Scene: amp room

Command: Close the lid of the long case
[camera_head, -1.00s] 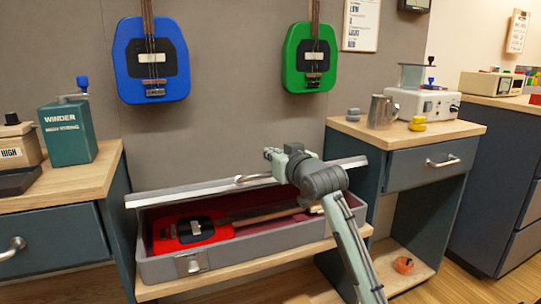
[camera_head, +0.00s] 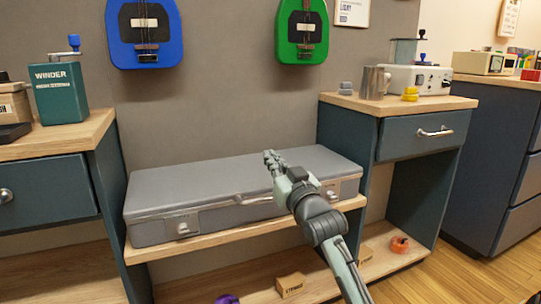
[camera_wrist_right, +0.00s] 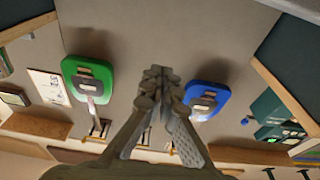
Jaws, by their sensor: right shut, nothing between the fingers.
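The long grey case (camera_head: 190,203) lies on the low wooden shelf between the two cabinets. Its lid is down on the body, and the red guitar inside is hidden. A handle (camera_head: 255,200) and latches (camera_head: 183,229) show on its front. My right gripper (camera_head: 268,156) is over the right half of the lid, fingers shut and empty; I cannot tell whether it touches the lid. In the right wrist view the gripper's fingers (camera_wrist_right: 160,75) are together with nothing between them. My left gripper is not in view.
Blue (camera_head: 145,30) and green (camera_head: 302,30) guitars hang on the wall behind. Cabinets with drawers stand left (camera_head: 40,190) and right (camera_head: 425,137). Below are a small box (camera_head: 290,285), a purple roll (camera_head: 227,299) and an orange roll (camera_head: 399,244).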

